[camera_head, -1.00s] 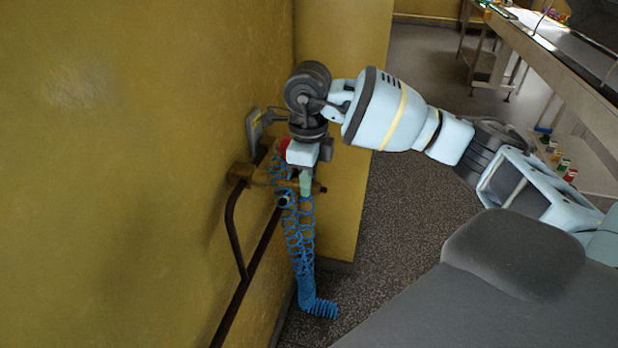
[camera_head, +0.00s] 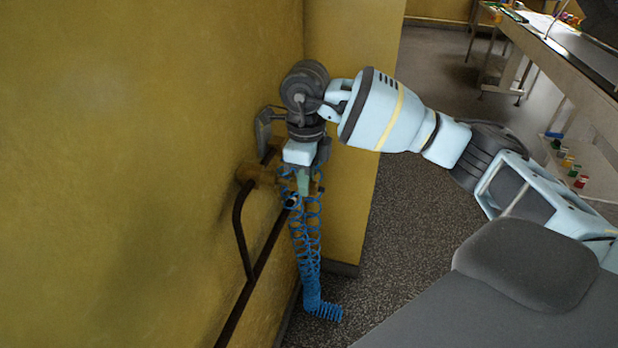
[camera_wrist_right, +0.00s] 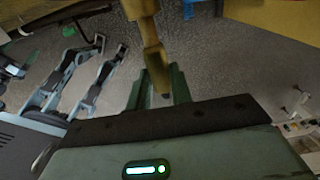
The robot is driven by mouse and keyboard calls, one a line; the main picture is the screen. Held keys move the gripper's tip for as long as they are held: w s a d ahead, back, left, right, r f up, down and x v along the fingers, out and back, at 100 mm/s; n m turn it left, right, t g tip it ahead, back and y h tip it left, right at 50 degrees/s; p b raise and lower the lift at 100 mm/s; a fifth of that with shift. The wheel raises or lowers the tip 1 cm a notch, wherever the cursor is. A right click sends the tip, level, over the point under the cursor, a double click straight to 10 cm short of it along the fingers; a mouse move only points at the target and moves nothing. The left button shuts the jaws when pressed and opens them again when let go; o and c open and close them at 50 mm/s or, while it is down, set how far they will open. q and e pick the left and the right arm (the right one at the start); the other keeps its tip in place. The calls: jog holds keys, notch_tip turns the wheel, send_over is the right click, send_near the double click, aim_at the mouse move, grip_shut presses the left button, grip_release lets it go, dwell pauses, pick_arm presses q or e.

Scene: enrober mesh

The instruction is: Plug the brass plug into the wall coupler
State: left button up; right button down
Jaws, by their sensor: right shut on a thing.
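My right gripper (camera_head: 303,188) is beside the yellow wall, pointing down at the brass wall coupler (camera_head: 256,172). In the right wrist view its green fingers (camera_wrist_right: 158,92) are shut around a brass piece, the brass plug (camera_wrist_right: 156,62). A wider brass part (camera_wrist_right: 138,8) shows above it at the top edge. My left gripper is not in view.
A blue coiled hose (camera_head: 308,250) hangs below my right gripper to the floor. A dark pipe (camera_head: 250,285) runs down along the wall from the coupler. A bench (camera_head: 560,60) stands at the far right.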

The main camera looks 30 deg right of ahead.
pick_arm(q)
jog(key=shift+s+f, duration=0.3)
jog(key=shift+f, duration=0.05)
pick_arm(e)
jog(key=shift+w+a, duration=0.75)
jog(key=shift+w, duration=0.1)
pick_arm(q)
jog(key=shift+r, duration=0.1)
pick_arm(e)
jog(key=shift+r, duration=0.1)
jog(key=shift+s+d, duration=0.3)
jog(key=shift+d, duration=0.05)
jog(key=shift+s+d, duration=0.45)
jog(key=shift+s, duration=0.1)
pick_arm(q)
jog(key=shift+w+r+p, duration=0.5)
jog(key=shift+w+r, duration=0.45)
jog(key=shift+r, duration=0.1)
pick_arm(e)
jog(key=shift+s+d, duration=0.45)
jog(key=shift+s, duration=0.1)
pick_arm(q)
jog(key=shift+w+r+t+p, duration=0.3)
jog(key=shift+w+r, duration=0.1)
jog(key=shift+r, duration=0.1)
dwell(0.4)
